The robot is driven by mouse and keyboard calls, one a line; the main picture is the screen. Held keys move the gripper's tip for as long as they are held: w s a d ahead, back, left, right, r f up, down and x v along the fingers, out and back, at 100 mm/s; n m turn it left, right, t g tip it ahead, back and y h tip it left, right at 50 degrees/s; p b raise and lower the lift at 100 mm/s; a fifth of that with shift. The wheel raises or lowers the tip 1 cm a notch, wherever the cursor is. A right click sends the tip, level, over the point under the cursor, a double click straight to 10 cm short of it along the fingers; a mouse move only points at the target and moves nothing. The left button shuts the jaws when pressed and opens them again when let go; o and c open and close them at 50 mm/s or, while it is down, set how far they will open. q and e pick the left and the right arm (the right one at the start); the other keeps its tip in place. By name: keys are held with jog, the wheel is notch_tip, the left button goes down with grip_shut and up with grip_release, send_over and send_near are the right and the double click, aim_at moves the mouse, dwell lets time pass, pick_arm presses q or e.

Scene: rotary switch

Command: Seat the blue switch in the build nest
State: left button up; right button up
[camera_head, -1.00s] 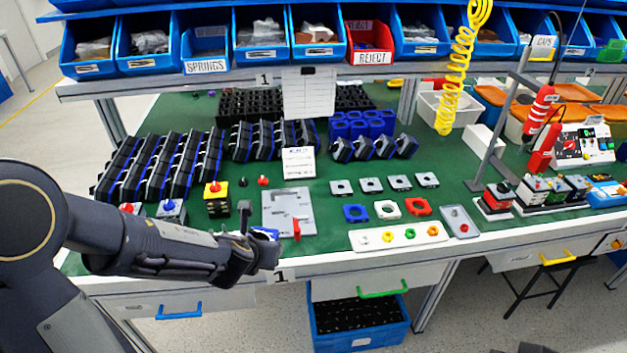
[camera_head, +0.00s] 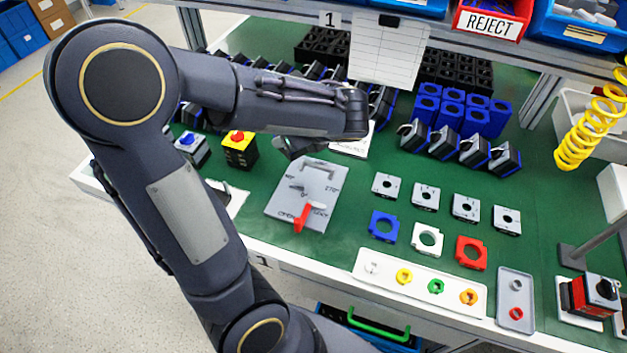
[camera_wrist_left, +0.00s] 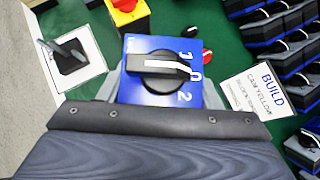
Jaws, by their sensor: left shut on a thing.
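The blue switch (camera_wrist_left: 163,75) shows in the left wrist view as a square blue plate marked 0, 1 and 2 with a black knob. My left gripper (camera_head: 298,147) is shut on it and holds it. In the head view the switch is hidden by my gripper and arm. The grey plate (camera_head: 325,178) with a raised bracket, a 270° mark and a red lever (camera_head: 308,215) appears to be the build nest. My left gripper hangs above its back-left edge. The lever is by the OPEN and LOCK lettering. My right gripper is not in view.
A white plate with a black upright (camera_wrist_left: 72,57) stands to the left. A yellow switch box (camera_head: 240,143) is behind it. A build card (camera_wrist_left: 258,90) lies to the right in the wrist view. Small grey, blue, white and red parts lie right of the nest.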

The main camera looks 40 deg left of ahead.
pick_arm(q)
jog(key=s+n+g, duration=0.4)
jog(key=s+n, duration=0.2)
jog(key=s, duration=0.4)
jog(key=shift+g, duration=0.4)
jog(key=w+f, duration=0.1)
jog(key=w, duration=0.1)
jog(key=w+d+f, duration=0.1)
jog(key=w, duration=0.2)
jog(key=w+f+b, duration=0.1)
jog(key=w, duration=0.2)
jog(key=shift+d, duration=0.25)
jog(key=w+f, duration=0.4)
jog(key=f, duration=0.1)
jog(key=shift+w+d+f+b, duration=0.25)
jog(key=shift+w+d+b, duration=0.1)
jog(key=shift+w+d, duration=0.05)
jog(key=shift+w+f, duration=0.15)
notch_tip(320, 180, down, 4)
jog(key=shift+w+r, duration=0.15)
jog(key=shift+r, duration=0.1)
jog(key=o, duration=1.1)
jog(key=shift+r, duration=0.1)
